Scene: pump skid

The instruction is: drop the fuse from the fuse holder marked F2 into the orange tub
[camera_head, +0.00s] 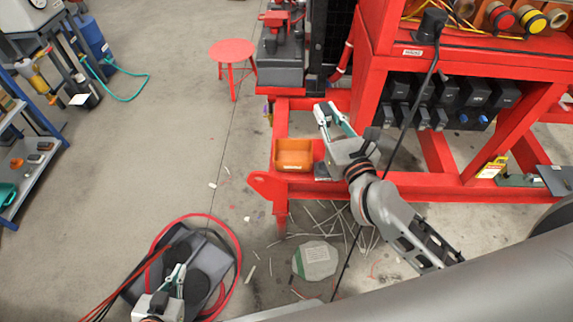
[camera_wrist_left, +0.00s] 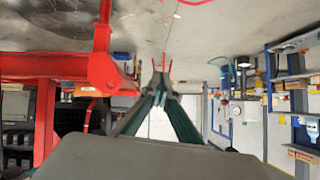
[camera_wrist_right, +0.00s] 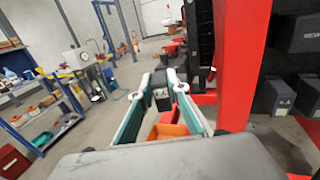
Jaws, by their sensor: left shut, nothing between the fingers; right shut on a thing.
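The orange tub (camera_head: 293,160) sits on the red frame's lower ledge and also shows in the right wrist view (camera_wrist_right: 168,131), beyond and below the fingers. My right gripper (camera_head: 331,112) is shut on a small dark piece (camera_wrist_right: 162,98), apparently a fuse, seen between its fingertips. In the head view the fingers are above and to the right of the tub. Dark fuse holders (camera_head: 445,95) are mounted under the red shelf; I cannot read which is F2. My left gripper (camera_head: 177,276) is shut and empty, low at the left; its fingertips meet in the left wrist view (camera_wrist_left: 161,90).
A black cable (camera_head: 408,120) hangs from the shelf beside my right gripper. A red stool (camera_head: 232,50) stands at the back. A dark case with red hose (camera_head: 195,250) lies near my left gripper. Open floor (camera_head: 165,130) is to the left.

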